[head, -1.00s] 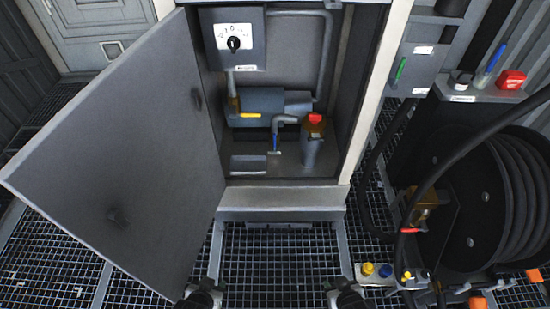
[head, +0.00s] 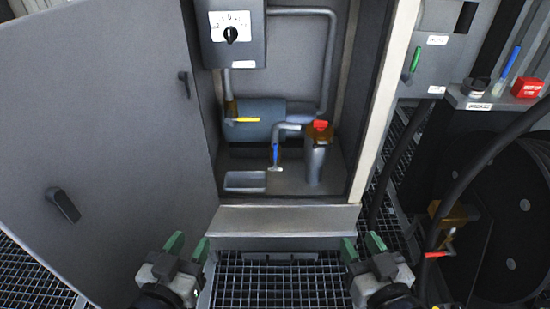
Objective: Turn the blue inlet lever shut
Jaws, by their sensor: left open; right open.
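The blue inlet lever (head: 275,154) hangs straight down on the pipe low in the open cabinet, left of a filter-like body with a red cap. A yellow lever (head: 246,120) lies level on the left end of the grey cylinder above it. My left gripper (head: 188,246) is open and empty, low in front of the cabinet's left side by the door. My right gripper (head: 362,248) is open and empty, low in front of the cabinet's right edge. Both are well short of the blue lever and touch nothing that I can see.
The cabinet door (head: 100,130) stands wide open on the left, close to my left gripper. A rotary dial box (head: 232,35) hangs at the cabinet's top. The red-capped body (head: 318,150) stands right of the lever. A hose reel (head: 515,200) is at the right.

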